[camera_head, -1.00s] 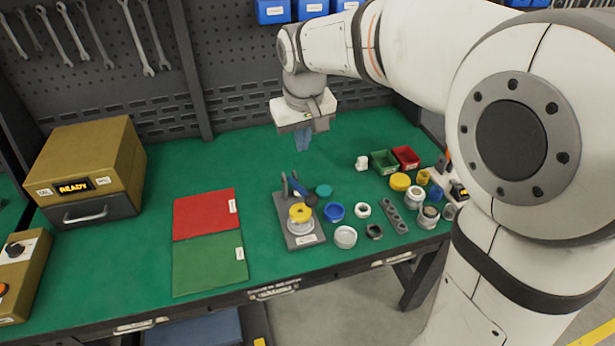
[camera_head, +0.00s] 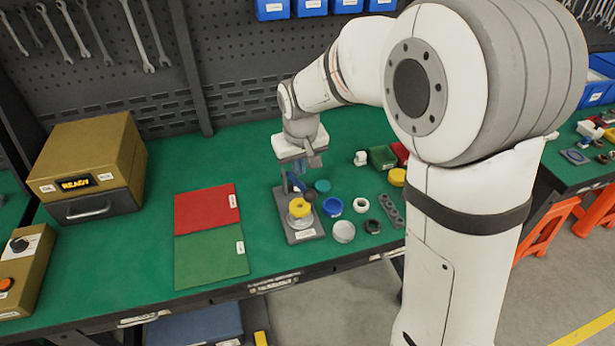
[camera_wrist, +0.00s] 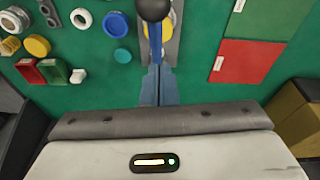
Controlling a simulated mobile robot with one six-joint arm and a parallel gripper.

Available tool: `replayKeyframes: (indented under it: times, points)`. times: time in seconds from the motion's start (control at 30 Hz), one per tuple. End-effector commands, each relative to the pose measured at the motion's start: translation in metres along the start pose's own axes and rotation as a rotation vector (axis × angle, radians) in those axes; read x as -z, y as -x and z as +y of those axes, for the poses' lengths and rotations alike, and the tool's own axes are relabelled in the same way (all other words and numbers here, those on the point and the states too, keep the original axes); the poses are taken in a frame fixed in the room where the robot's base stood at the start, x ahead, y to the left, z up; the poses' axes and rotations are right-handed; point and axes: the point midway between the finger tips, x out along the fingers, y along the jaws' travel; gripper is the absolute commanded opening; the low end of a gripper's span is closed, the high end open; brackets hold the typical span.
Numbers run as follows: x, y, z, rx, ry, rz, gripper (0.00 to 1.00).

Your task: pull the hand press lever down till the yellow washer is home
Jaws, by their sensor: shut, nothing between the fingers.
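The hand press (camera_head: 306,236) stands on the green bench top, a grey base with a dark upright at its back. A yellow washer (camera_head: 299,208) sits on a pale round part on the press base; the head view does not show whether it is fully seated. The lever (camera_wrist: 154,36) is blue with a black ball knob (camera_wrist: 153,8), also seen in the head view (camera_head: 309,196). My gripper (camera_wrist: 158,72) is shut and empty, its blue fingers pointing down behind the press, close to the lever; whether they touch it I cannot tell.
A red mat (camera_head: 207,209) and a green mat (camera_head: 210,257) lie left of the press. A blue ring (camera_head: 333,206), a white ring (camera_head: 361,205) and other small parts stand close on its right. A brown box (camera_head: 88,170) marked READY stands at the left.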

Motion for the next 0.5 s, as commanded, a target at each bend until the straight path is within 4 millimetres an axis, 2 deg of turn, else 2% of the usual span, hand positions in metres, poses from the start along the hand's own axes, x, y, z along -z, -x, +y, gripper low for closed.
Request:
replayKeyframes:
  times: [0.1,0.23,0.5]
  points:
    - [-0.018,-0.002,0.000,0.000,-0.001,-0.001,0.00]
    - [-0.031,-0.006,0.001,0.000,-0.001,-0.001,0.00]
    - [-0.039,-0.010,0.001,0.000,-0.002,0.001,0.00]
